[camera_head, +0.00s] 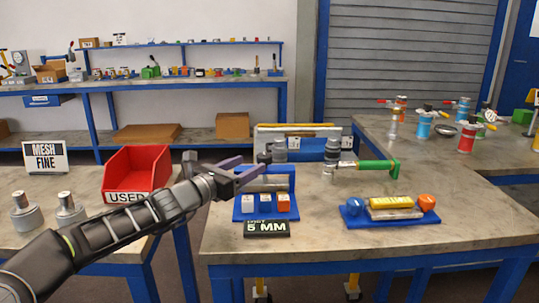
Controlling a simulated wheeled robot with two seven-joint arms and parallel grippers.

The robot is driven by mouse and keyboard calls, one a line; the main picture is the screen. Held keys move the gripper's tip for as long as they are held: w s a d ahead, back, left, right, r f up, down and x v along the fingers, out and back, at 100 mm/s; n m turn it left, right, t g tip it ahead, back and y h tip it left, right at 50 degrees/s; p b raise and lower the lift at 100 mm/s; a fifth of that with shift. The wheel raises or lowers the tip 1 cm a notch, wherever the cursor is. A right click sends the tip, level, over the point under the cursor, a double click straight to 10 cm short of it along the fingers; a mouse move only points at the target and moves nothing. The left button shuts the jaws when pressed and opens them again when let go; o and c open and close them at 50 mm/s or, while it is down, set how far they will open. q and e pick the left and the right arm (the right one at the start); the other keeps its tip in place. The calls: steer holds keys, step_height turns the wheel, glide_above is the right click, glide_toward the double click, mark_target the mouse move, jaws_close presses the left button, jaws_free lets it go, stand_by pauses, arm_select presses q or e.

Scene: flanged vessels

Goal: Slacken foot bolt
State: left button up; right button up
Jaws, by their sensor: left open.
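My left gripper (252,170) reaches in from the left over the front table, open. Its fingers are near a grey cylindrical part (280,150) that stands at the blue stand's back; I cannot tell whether they touch it. A second grey fitting (332,153) stands to the right, and a green-handled tool (378,166) lies against or beside it. No foot bolt can be told apart at this size; the gripper and arm hide part of the blue stand (239,213). My right gripper is not in view.
A "5 MM" sign (267,229) and small blocks (282,203) sit at the blue stand's front. A blue tray (352,219) holds a yellow block. A red "USED" bin (138,170) stands left. The front table's right side (470,210) is clear.

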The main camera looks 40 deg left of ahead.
mark_target(260, 158)
arm_select(q)
steer(key=shift+w+f+b, duration=0.35)
steer(key=shift+w+b, duration=0.3)
steer(key=shift+b, duration=0.1)
steer(key=shift+w+d+r+b, duration=0.2)
steer(key=shift+w+b, duration=0.25)
steer(key=shift+w, duration=0.3)
steer(key=shift+w+d+r+b, duration=0.1)
steer(key=shift+w+r+b, duration=0.1)
steer(key=shift+w+b, duration=0.4)
steer(key=shift+w, duration=0.85)
steer(key=shift+w+r, duration=0.1)
steer(key=shift+w, duration=0.3)
steer(key=shift+w+a+f, duration=0.1)
steer(key=shift+w+f, duration=0.1)
steer(key=shift+w, duration=0.5)
jaws_close()
